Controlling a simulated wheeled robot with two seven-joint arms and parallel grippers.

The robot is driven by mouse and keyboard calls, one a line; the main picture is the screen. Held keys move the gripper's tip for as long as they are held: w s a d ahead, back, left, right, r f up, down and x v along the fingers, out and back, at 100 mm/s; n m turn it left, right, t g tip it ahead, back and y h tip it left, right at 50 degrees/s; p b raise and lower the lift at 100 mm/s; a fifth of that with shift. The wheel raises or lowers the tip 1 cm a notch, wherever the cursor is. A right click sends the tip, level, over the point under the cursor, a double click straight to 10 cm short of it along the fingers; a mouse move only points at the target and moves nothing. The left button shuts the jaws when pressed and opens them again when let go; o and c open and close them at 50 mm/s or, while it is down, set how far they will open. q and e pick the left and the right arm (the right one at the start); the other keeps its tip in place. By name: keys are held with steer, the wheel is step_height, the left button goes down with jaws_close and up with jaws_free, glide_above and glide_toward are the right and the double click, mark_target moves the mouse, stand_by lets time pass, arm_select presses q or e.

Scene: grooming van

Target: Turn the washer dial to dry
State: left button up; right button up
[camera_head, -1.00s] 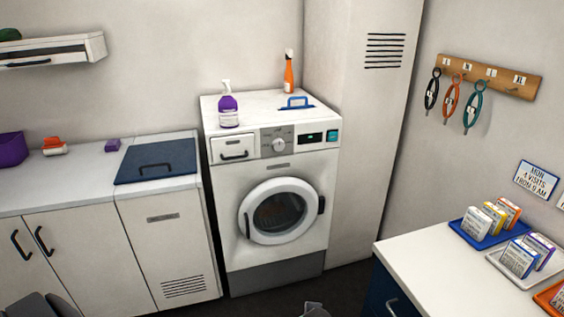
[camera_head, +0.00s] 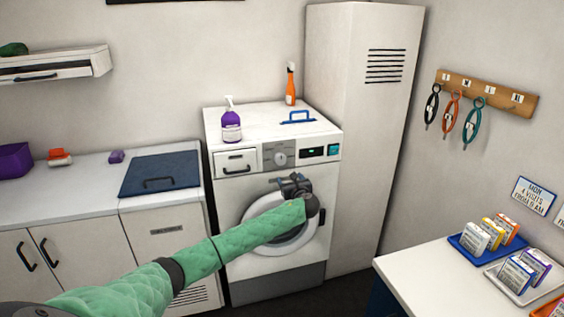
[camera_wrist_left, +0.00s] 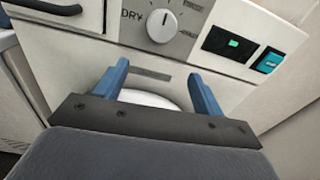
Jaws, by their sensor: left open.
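The washer (camera_head: 230,192) is a white front-loader against the back wall. Its round dial (camera_head: 280,158) sits on a grey panel at the top front, between a drawer and a small display. In the left wrist view the dial (camera_wrist_left: 162,26) shows a pale knob, with the word DRY (camera_wrist_left: 132,15) to its left; other labels are too small to read. My left gripper (camera_head: 292,180) is in front of the washer, below the dial and apart from it. Its two blue fingers (camera_wrist_left: 158,82) are spread and empty. My left arm hides much of the round door. My right gripper is not in view.
The drawer handle (camera_wrist_left: 48,6) juts out left of the dial. A tall cabinet (camera_head: 352,170) stands close on the right. A counter (camera_head: 60,205) stands left.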

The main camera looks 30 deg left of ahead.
mark_target(281, 161)
arm_select(q)
steer(key=shift+m+y, duration=0.3)
steer(key=w+a+r+p, duration=0.1)
steer(key=w+a, duration=0.1)
steer(key=w+a+r, duration=0.1)
steer(key=a, duration=0.2)
steer(key=w+a+r+p, duration=0.1)
steer(key=w+a, duration=0.1)
steer(key=shift+w+a+p, duration=0.15)
steer(key=shift+w+p, duration=0.15)
steer(key=shift+w+a+f, duration=0.15)
steer(key=shift+w+a, duration=0.1)
steer(key=shift+a, duration=0.1)
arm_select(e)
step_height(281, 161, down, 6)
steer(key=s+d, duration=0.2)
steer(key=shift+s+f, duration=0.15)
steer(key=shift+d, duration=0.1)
arm_select(q)
steer(key=c, duration=0.9)
steer(key=shift+c, duration=0.3)
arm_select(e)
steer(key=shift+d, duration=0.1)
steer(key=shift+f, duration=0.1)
